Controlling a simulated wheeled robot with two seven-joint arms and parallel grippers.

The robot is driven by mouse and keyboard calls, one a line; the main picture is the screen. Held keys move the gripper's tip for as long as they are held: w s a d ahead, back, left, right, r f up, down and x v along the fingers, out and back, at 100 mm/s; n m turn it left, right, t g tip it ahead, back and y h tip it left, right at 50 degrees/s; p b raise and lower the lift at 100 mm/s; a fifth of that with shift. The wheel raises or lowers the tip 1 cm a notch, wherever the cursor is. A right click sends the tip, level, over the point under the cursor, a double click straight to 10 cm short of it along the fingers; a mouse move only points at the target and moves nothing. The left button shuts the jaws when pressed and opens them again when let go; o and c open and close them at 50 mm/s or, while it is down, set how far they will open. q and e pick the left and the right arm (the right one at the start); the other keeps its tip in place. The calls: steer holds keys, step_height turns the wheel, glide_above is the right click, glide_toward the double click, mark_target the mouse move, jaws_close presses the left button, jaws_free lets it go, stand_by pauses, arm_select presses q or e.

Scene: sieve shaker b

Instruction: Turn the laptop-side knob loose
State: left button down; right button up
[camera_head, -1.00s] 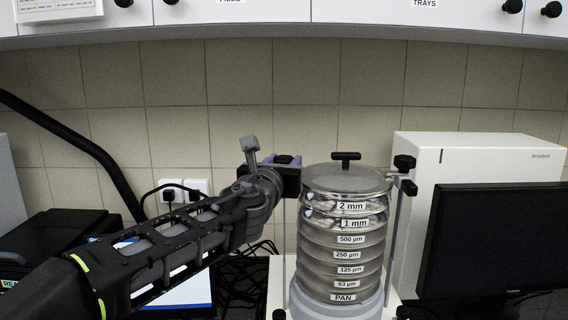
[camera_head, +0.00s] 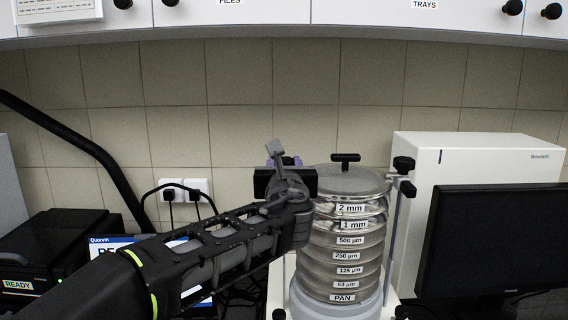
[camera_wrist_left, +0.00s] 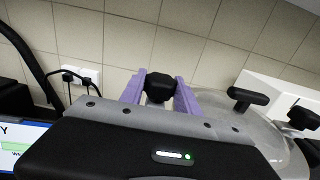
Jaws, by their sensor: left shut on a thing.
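The sieve shaker carries a stack of labelled sieves (camera_head: 346,255) under a clear lid with a black T-handle (camera_head: 345,158). The laptop-side knob (camera_wrist_left: 159,87) is black and lies between the purple fingertips of my left gripper (camera_wrist_left: 160,95) in the left wrist view. The gripper is shut on it. In the head view my left gripper (camera_head: 288,162) is at the left of the lid, and its dark body hides most of that knob and the upper left rod. The other clamp knob (camera_head: 403,164) sits on the right rod (camera_head: 393,240). My right gripper is not in view.
A laptop (camera_head: 112,243) with a lit screen stands behind my left arm at the left, beside a black device (camera_head: 40,250). A black monitor (camera_head: 490,240) and a white cabinet (camera_head: 480,160) stand at the right. Wall cupboards (camera_head: 260,12) hang above.

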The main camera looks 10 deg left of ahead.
arm_select(q)
steer(key=c, duration=0.9)
jaws_free()
steer(key=shift+s, duration=0.1)
steer(key=shift+s+d+f, duration=0.1)
steer(key=shift+s, duration=0.2)
steer(key=b+v, duration=0.2)
steer(key=v, duration=0.5)
